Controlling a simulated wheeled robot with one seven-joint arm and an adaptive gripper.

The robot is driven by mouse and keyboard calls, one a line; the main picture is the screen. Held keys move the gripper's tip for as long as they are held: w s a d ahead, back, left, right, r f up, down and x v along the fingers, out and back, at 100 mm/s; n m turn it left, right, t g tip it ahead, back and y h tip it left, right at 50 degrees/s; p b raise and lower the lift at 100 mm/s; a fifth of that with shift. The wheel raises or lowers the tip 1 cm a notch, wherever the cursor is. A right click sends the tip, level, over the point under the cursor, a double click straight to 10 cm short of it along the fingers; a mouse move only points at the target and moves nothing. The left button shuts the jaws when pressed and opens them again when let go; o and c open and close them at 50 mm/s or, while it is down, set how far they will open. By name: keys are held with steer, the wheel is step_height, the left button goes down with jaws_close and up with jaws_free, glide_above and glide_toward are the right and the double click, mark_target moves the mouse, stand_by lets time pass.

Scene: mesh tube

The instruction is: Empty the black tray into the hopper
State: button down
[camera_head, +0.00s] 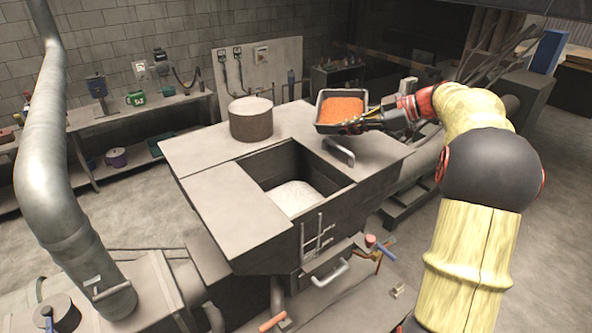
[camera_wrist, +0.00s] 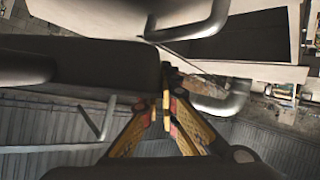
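The black tray (camera_head: 320,115) is full of orange granules (camera_head: 341,109) and is roughly level. It is above the back right of the hopper's top, right of the round cylinder; I cannot tell the exact height. My gripper (camera_head: 357,124) is shut on the tray's near right edge. In the wrist view my gripper's yellow fingers (camera_wrist: 163,100) close together at the dark tray (camera_wrist: 90,65), whose underside or side fills the left. The hopper (camera_head: 232,207) has an open square mouth with pale white material (camera_head: 294,197) inside, in front of and left of the tray.
A metal handle (camera_head: 338,151) stands on the hopper top between tray and mouth. A round grey cylinder (camera_head: 251,120) stands at the back. A large pipe (camera_head: 55,170) is at left, and a workbench (camera_head: 120,119) lines the wall. The front left hopper top is clear.

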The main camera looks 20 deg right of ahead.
steer(key=shift+s+a+f+n+h, duration=0.15)
steer(key=shift+s+a+n+h, duration=0.2)
steer(key=shift+a, duration=0.2)
steer(key=shift+s+a+f+n+h, duration=0.15)
steer(key=shift+a+n+h, duration=0.1)
steer(key=shift+a+h, duration=0.25)
stand_by(0.4)
steer(key=shift+s+a+f+n+t+h, duration=0.2)
steer(key=shift+a+f+n+h, duration=0.1)
steer(key=shift+a, duration=0.2)
steer(key=shift+s+a+f+n+t+h, duration=0.15)
steer(key=shift+s+a+f+n+h, duration=0.15)
steer(key=shift+a, duration=0.2)
steer(key=shift+s+a+f+n+t+h, duration=0.2)
steer(key=shift+a+n+h, duration=0.15)
steer(key=shift+a, duration=0.15)
stand_by(0.5)
steer(key=shift+s+a+f+n+t+h, duration=0.15)
steer(key=shift+a+f+n+t+h, duration=0.2)
steer(key=shift+f+n+h, duration=0.2)
steer(key=shift+s+a+f+n+t+h, duration=0.1)
steer(key=shift+a+f+n+t+h, duration=0.1)
steer(key=shift+a+f+n+h, duration=0.3)
stand_by(2.8)
steer(key=shift+f+h+b, duration=0.35)
steer(key=shift+b, duration=0.15)
